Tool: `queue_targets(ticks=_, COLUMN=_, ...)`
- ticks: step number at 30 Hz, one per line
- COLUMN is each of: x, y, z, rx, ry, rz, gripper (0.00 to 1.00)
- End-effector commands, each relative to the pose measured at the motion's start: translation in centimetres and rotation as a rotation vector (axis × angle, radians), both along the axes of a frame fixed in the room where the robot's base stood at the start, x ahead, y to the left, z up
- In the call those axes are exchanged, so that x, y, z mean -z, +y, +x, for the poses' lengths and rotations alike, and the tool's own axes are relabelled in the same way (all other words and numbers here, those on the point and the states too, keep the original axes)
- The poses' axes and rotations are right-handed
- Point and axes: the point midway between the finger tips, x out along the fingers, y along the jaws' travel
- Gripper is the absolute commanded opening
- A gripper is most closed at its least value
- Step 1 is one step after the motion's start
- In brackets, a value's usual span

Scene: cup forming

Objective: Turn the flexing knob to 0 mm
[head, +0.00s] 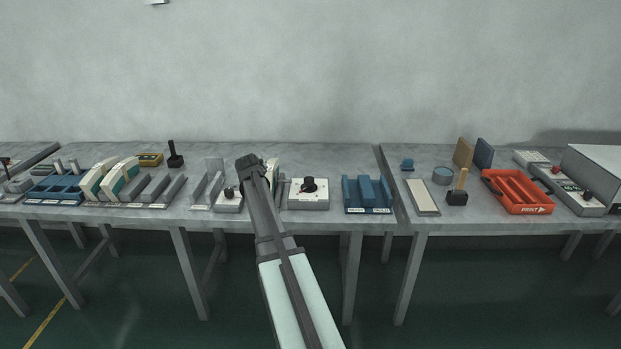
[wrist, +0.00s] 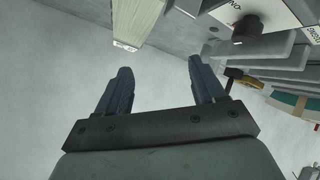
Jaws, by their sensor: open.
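Two boxes with black knobs stand on the bench in the head view: a wide white-topped box (head: 308,201) with a large knob (head: 308,184), and a smaller box (head: 229,204) with a small knob (head: 229,192) to its left. Their labels are too small to read, so I cannot tell which is the flexing knob. The wrist view shows a dark knob (wrist: 247,27) on a pale panel at the upper right, with partial lettering. My gripper (wrist: 160,66) is open and empty, apart from that knob. In the head view my wrist hides part of the bench between the two boxes.
A blue rack (head: 367,196) stands right of the wide box, and a grey slotted stand (head: 207,185) left of the small box. A pale block (wrist: 138,18) is at the top of the wrist view. An orange tray (head: 517,191) lies farther right.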

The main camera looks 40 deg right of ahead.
Motion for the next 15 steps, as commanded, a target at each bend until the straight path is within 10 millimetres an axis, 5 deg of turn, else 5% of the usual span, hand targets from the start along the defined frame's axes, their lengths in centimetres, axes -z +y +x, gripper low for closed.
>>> queue_targets(ticks=3, x=-2.5, y=-4.8, z=-2.0, rx=0.086, ry=-0.042, rz=0.091, gripper=0.69)
queue_targets(ticks=15, x=-7.0, y=-14.6, z=-7.2, rx=0.35, ry=-0.161, rz=0.447, gripper=0.69)
